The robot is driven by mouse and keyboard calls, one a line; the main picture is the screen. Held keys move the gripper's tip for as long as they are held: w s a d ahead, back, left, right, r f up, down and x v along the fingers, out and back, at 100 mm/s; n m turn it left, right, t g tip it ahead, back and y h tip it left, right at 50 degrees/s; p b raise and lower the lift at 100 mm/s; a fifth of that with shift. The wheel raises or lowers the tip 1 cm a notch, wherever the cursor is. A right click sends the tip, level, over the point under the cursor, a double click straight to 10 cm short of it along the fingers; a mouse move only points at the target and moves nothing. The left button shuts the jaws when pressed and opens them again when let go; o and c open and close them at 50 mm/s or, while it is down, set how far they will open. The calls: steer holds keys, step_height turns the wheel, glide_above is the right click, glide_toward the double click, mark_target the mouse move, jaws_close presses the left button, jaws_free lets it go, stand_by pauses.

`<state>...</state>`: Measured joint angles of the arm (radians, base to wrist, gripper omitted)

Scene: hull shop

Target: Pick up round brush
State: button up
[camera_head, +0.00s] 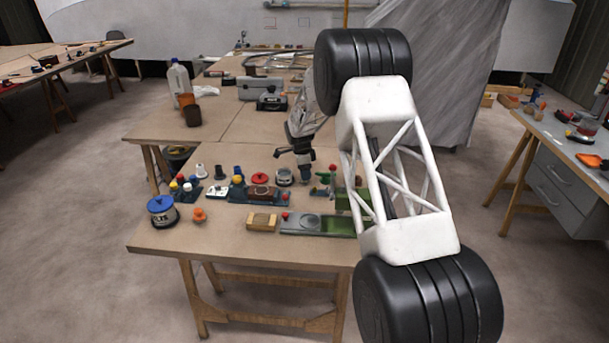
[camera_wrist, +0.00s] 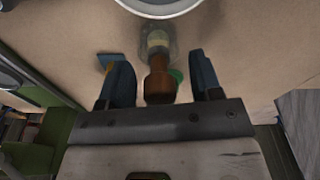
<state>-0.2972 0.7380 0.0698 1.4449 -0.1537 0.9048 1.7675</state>
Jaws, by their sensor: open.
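In the wrist view, a brown, wood-coloured piece (camera_wrist: 158,82) with a paler, glassy-looking round part beyond it lies between my fingers. It looks like the round brush, but I cannot be sure. My gripper (camera_wrist: 158,62) is open, with one blue-grey finger on each side of it and visible gaps on both sides. In the head view, my gripper (camera_head: 303,168) is low over the far part of the cluttered front table (camera_head: 215,239); the brush cannot be made out there.
A blue-lidded tin (camera_head: 162,212), an orange knob-like item (camera_head: 199,215) and a wooden block (camera_head: 262,221) stand near the front. Several small tools crowd the middle. A pale round rim (camera_wrist: 160,8) lies just beyond the brown piece.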

stand_by(0.5)
steer(key=c, duration=1)
